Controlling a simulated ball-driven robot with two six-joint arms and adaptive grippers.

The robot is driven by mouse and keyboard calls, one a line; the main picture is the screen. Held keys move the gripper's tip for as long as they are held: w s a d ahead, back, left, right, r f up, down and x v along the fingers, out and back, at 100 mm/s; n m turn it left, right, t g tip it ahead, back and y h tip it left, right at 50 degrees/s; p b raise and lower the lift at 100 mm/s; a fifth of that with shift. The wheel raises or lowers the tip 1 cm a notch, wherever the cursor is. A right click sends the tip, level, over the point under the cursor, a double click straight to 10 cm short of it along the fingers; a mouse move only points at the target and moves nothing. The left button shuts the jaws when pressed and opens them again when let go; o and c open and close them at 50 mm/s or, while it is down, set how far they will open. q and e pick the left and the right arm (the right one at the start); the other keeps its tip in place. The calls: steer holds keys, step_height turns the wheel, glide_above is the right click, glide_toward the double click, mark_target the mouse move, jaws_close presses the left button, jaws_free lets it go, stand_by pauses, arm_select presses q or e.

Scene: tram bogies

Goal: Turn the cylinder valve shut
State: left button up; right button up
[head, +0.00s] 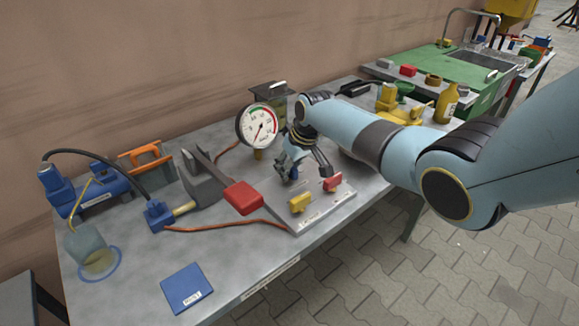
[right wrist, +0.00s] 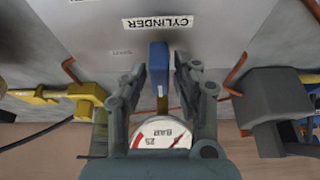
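The right wrist view shows a plate with an upside-down CYLINDER label (right wrist: 158,22) and a blue valve handle (right wrist: 158,62) beside it. My right gripper (right wrist: 160,72) is open, with one finger on each side of the blue handle. Narrow gaps seem to show between fingers and handle; contact is hard to tell. In the head view my right gripper (head: 291,165) is over the grey valve panel (head: 315,210) and largely hides the blue handle. A yellow handle (head: 300,203) and a red handle (head: 332,182) sit on the panel's near side. My left gripper is not in view.
A pressure gauge (head: 261,126) stands behind the panel. A red-handled tool (head: 243,197), orange hose (head: 225,228), blue block (head: 160,213) and cup (head: 85,243) are to the left. A blue plate (head: 187,287) lies in front, with bare bench around it. A yellow bottle (head: 446,104) stands right.

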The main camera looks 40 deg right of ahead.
jaws_close()
